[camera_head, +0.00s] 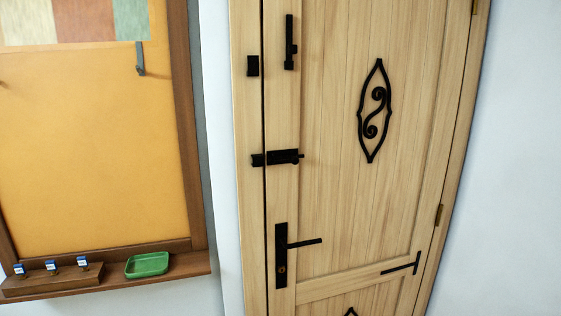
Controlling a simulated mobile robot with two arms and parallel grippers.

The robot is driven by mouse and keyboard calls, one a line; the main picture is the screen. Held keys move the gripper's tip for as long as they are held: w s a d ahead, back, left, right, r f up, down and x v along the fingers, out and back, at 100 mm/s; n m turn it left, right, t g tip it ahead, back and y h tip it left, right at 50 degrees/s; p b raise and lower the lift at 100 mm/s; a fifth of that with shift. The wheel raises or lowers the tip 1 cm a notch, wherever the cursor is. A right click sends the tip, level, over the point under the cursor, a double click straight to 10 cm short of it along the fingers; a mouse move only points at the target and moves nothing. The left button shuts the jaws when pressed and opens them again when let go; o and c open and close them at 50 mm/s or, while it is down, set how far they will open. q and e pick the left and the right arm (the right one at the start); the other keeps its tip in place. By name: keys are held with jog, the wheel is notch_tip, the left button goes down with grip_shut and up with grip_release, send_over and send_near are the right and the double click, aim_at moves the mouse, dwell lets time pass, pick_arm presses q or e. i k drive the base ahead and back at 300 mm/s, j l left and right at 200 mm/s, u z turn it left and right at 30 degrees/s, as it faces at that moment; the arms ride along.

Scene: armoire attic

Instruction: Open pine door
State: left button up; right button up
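The pine door (335,110) stands in the middle of the view and looks shut in its pine frame. A black lever handle (304,243) on a tall black plate (281,256) sits low on its left side, the lever pointing right. Above it a black sliding bolt (283,157) reaches across the gap onto the frame. Higher up is a black vertical latch (290,42), with a small black block (253,66) on the frame beside it. Hinges (438,215) show on the door's right side. Neither gripper is in view.
On the left wall hangs a wood-framed orange board (90,140) with a hook (140,60). Its ledge (190,270) holds a green tray (147,264) and a wooden block (55,281) with several small blue-and-white items. The space before the door looks clear.

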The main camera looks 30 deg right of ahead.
aim_at(369, 99)
jog(key=z, duration=1.55)
